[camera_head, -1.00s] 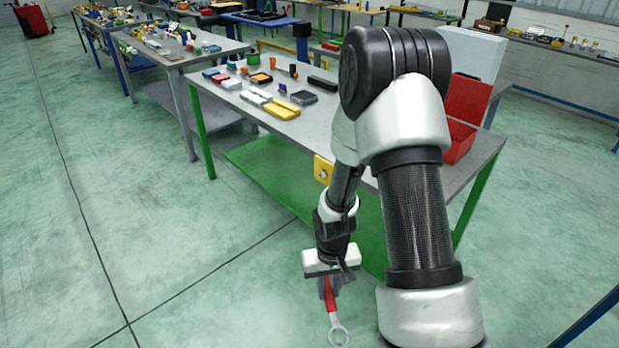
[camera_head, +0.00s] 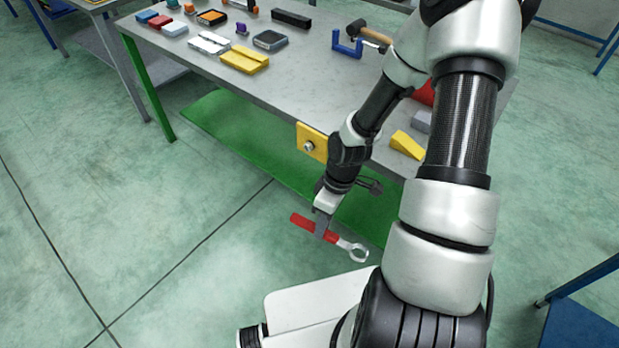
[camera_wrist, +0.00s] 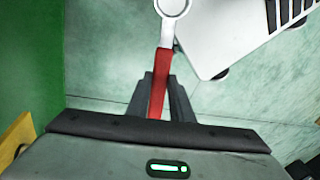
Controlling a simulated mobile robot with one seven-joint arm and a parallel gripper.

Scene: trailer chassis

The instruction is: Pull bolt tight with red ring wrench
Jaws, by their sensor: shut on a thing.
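The red ring wrench (camera_head: 302,222) has a red handle and a silver ring end. My gripper (camera_head: 325,226) is shut on its red handle and holds it in the air in front of the table. The ring points to the lower right in the head view. In the wrist view the wrench (camera_wrist: 161,75) sticks out from between the fingers (camera_wrist: 160,98), ring at the top edge. The bolt (camera_head: 309,146) sits in a yellow plate (camera_head: 318,134) on the table's front edge, above and left of the wrench and apart from it. The yellow plate also shows in the wrist view (camera_wrist: 14,138).
The table (camera_head: 215,84) carries several small parts, a blue clamp (camera_head: 347,45) and a yellow wedge (camera_head: 407,145). A green lower shelf (camera_head: 250,140) lies under it. Floor at the left is clear. A blue-framed table (camera_head: 590,312) stands at the lower right.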

